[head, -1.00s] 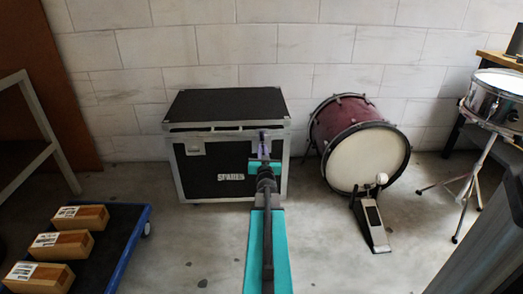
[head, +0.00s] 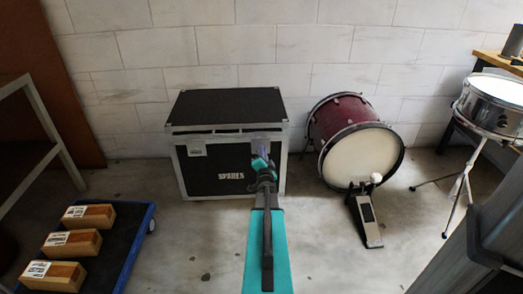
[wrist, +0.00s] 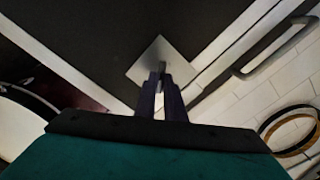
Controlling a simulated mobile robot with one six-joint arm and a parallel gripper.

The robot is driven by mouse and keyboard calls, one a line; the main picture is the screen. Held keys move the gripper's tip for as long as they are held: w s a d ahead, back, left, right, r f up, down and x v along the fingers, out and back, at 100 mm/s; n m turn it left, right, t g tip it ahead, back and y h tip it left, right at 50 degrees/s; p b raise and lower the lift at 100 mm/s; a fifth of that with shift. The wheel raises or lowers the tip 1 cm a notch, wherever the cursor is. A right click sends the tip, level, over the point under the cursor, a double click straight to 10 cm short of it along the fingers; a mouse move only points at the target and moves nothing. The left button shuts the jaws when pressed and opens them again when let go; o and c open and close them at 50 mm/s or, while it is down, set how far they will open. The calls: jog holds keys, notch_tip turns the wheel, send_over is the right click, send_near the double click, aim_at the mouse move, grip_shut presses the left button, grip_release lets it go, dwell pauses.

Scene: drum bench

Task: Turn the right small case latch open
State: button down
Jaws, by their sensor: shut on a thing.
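The black case (head: 218,177) with metal edges and "SPARES" on its front stands against the wall in the head view. A left small latch (head: 195,149) shows at its upper left front. The right small latch (wrist: 162,70) is a small piece on a pale square plate (wrist: 146,60) in the wrist view; the plate looks tilted there because the wrist is rolled. My gripper (wrist: 162,80) is shut on this latch with its dark purple fingers. In the head view my gripper (head: 264,147) covers most of the latch at the case's upper right front.
A red bass drum (head: 345,140) with a pedal (head: 366,215) stands right of the case. A snare drum (head: 492,103) on a stand is at far right. A blue-edged cart (head: 133,237) with wooden blocks (head: 72,244) is at left.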

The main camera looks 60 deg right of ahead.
jog(key=shift+s+d+r+m+p, duration=0.15)
jog(key=shift+m+p, duration=0.35)
jog(key=shift+m, duration=0.75)
jog(key=shift+w+d+f+m+p, duration=0.1)
jog(key=shift+d+m+p, duration=0.25)
jog(key=shift+m, duration=0.95)
jog(key=shift+s+d+r+m+p, duration=0.1)
jog(key=shift+m+p, duration=0.5)
jog(key=shift+m, duration=0.65)
jog(key=c, duration=1.8)
grip_release()
jog(key=shift+c, duration=0.2)
jog(key=shift+a, duration=0.1)
jog(key=p+v, duration=0.1)
jog(key=v, duration=1.3)
jog(key=shift+a+f+p, duration=0.25)
jog(key=shift+a+p, duration=0.1)
jog(key=shift+a, duration=0.05)
